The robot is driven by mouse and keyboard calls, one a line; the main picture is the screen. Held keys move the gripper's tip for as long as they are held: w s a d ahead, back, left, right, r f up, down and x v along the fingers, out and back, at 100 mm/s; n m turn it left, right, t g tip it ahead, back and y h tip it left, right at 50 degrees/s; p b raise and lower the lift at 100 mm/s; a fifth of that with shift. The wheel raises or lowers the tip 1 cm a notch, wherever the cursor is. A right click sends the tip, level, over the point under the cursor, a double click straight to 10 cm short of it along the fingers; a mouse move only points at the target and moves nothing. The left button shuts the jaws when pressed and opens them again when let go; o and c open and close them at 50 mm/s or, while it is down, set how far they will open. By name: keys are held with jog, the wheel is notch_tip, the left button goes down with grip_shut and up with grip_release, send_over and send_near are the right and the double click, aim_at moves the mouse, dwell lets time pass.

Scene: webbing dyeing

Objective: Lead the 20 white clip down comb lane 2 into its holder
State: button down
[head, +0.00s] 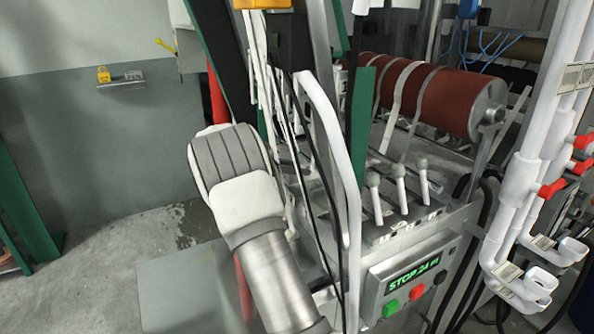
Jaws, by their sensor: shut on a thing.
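A white and grey part of my arm (235,170) stands left of the machine, and my gripper is not visible beyond it. I cannot make out the 20 white clip, comb lane 2 or its holder. Several pale webbing strips (256,55) hang down behind and to the right of my arm.
Three grey-knobbed levers (400,190) stand on the machine's top. Below is a control panel (412,280) reading STOP. A curved white bar (334,150) and green posts stand close to my arm. White pipes (528,170) with red valves are at right. Floor (105,260) at left is largely clear.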

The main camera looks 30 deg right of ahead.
aim_at(297, 177)
jog(key=shift+f+b, duration=1.45)
jog(key=shift+b, duration=0.15)
jog(key=shift+c, duration=1.7)
grip_release()
